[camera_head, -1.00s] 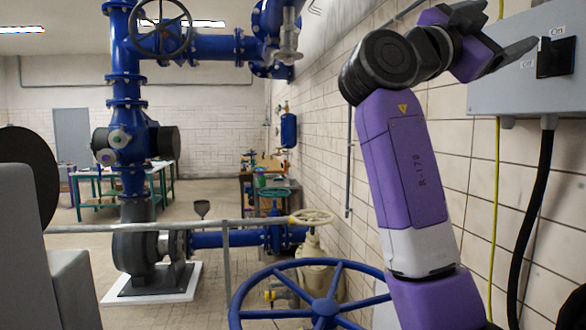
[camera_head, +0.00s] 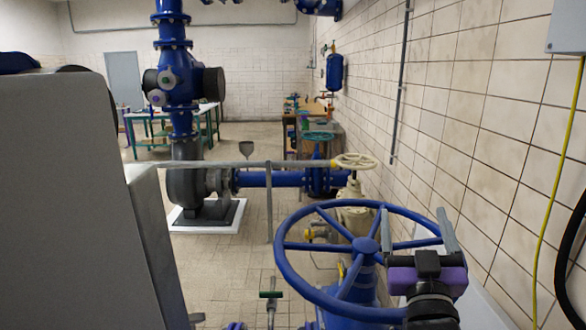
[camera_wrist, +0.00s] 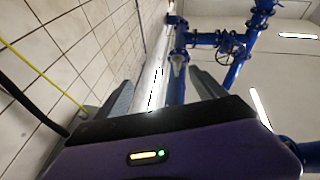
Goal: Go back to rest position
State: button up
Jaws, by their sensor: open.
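My gripper (camera_head: 416,230) is at the lower right of the head view, in front of the right part of a large blue handwheel (camera_head: 365,246). Its two grey fingers point up and stand apart with nothing between them. Whether it touches the wheel I cannot tell. In the wrist view my gripper (camera_wrist: 160,90) also shows its fingers spread and empty, with the tiled wall, blue pipes and ceiling beyond.
A tiled wall (camera_head: 470,120) runs along the right, with a grey box (camera_head: 567,28) at the upper right edge and a yellow cable (camera_head: 560,180) below it. A cream handwheel (camera_head: 354,161), a railing (camera_head: 268,210) and a pump (camera_head: 190,185) stand farther back. Open floor shows between.

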jog(key=s+a+f+n+g+y, duration=0.1)
jog(key=s+a+f+n+y, duration=0.2)
jog(key=s+f, duration=1.3)
jog(key=s+f+m+g, duration=0.1)
jog(key=s+f+g, duration=0.2)
jog(key=s, duration=1.2)
jog(key=s+d+f+m+g, duration=0.1)
jog(key=s+f+g, duration=0.2)
jog(key=s, duration=1.2)
notch_tip(320, 180, down, 3)
jog(key=shift+r+m, duration=0.2)
jog(key=shift+m, duration=0.2)
jog(key=shift+d, duration=0.1)
jog(key=shift+c, duration=0.4)
